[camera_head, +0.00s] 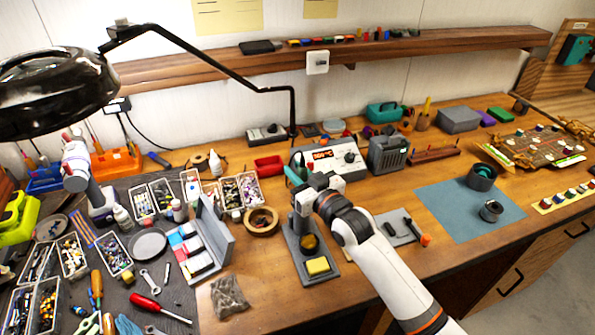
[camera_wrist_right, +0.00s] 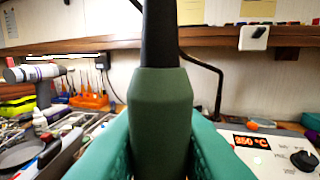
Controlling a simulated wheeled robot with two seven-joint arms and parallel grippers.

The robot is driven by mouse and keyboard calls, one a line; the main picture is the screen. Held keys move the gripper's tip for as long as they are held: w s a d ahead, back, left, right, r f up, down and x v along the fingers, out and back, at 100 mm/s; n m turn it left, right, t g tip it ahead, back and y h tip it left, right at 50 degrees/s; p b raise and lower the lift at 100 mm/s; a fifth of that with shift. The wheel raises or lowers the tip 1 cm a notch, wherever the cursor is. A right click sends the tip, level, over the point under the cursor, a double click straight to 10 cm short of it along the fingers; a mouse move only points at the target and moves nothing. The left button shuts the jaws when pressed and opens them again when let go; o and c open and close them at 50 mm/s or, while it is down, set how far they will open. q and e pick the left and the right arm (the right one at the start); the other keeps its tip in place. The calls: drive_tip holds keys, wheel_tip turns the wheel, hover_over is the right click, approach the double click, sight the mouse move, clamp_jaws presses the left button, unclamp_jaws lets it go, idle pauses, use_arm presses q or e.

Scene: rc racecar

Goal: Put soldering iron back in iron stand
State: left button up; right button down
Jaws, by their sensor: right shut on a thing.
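My right gripper (camera_head: 302,188) is shut on the soldering iron, above the far end of the iron stand (camera_head: 300,268). In the right wrist view, the iron's dark green and black handle (camera_wrist_right: 160,110) stands upright between the teal fingers. In the head view, my gripper and wrist hide most of the iron, and its tip does not show. The stand is a grey base with a yellow sponge (camera_head: 318,266) at its near end and brass wool (camera_head: 309,243) behind it. The stand's far part is hidden by my gripper, so I cannot tell whether the iron touches it. My left gripper is not in view.
The soldering station (camera_head: 345,157) stands close behind my right gripper. A tape roll (camera_head: 261,221) and a grey holder (camera_head: 218,232) lie left of the stand. A grey pad with tools (camera_head: 395,232) lies to its right. A black lamp arm (camera_head: 215,65) spans the back left.

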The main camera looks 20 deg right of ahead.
drive_tip(key=shift+f+b, duration=0.4)
drive_tip(key=shift+f, duration=0.45)
drive_tip(key=c, duration=0.8)
unclamp_jaws()
drive_tip(key=shift+s+d+r+p, duration=0.25)
drive_tip(key=shift+s+r+p, duration=0.05)
drive_tip(key=shift+s+p, duration=0.35)
drive_tip(key=shift+s+d+r+p, duration=0.25)
drive_tip(key=shift+s+p, duration=0.35)
drive_tip(key=shift+s, duration=0.3)
drive_tip(key=shift+s+d+r+p, duration=0.3)
drive_tip(key=shift+s+p, duration=0.3)
drive_tip(key=shift+s, duration=0.3)
drive_tip(key=shift+s+d+r+p, duration=0.25)
drive_tip(key=shift+s+p, duration=0.35)
drive_tip(key=shift+s, duration=0.3)
